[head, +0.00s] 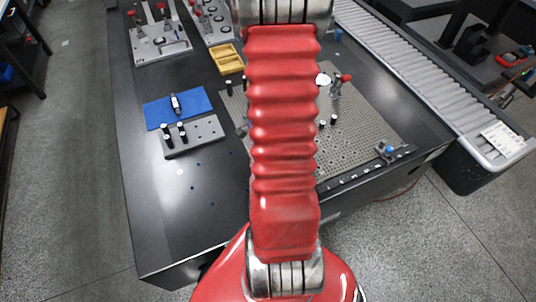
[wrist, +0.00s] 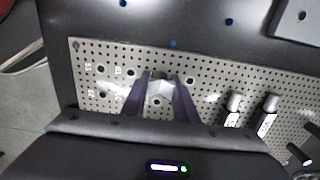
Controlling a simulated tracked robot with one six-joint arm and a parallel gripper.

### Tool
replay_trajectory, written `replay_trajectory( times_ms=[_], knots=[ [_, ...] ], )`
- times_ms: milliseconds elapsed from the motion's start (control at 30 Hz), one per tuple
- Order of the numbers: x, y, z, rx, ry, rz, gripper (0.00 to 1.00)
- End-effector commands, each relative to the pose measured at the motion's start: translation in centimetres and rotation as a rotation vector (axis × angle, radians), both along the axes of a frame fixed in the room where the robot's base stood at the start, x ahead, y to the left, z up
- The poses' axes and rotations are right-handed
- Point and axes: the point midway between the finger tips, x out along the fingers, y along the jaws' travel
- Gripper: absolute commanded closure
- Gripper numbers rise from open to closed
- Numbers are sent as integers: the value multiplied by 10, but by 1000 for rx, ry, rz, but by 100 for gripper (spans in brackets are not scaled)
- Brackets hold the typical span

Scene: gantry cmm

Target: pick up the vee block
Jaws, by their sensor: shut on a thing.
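In the wrist view, the vee block (wrist: 160,88) is a small pale grey block with angled faces. It sits between the two dark purple fingers of my gripper (wrist: 161,92), which is shut on it. The perforated plate (wrist: 210,85) is directly behind the block. I cannot tell whether the block touches the plate or is held above it. In the head view, my red arm hides the gripper, and I cannot make out the block there. The perforated plate (head: 370,118) shows to the right of my arm.
Black and white pins (wrist: 268,112) stand on the plate right of my gripper. In the head view, a grey block with pins (head: 205,132), a blue mat (head: 158,113) and a yellow tray (head: 227,59) lie left of my arm. A roller conveyor (head: 400,60) runs along the right.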

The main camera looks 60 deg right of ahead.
Motion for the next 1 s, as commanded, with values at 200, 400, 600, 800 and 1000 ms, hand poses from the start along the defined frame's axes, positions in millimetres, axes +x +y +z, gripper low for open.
replay_trajectory(
  times_ms=[200,400,600,800,1000],
  knots=[
    [0,0,16,-2,-1,0,99],
    [0,-1,44,-3,-3,0,99],
    [1,-1,74,-4,-2,0,99],
    [0,-1,94,-2,-1,0,99],
    [0,0,98,1,1,0,99]
  ],
)
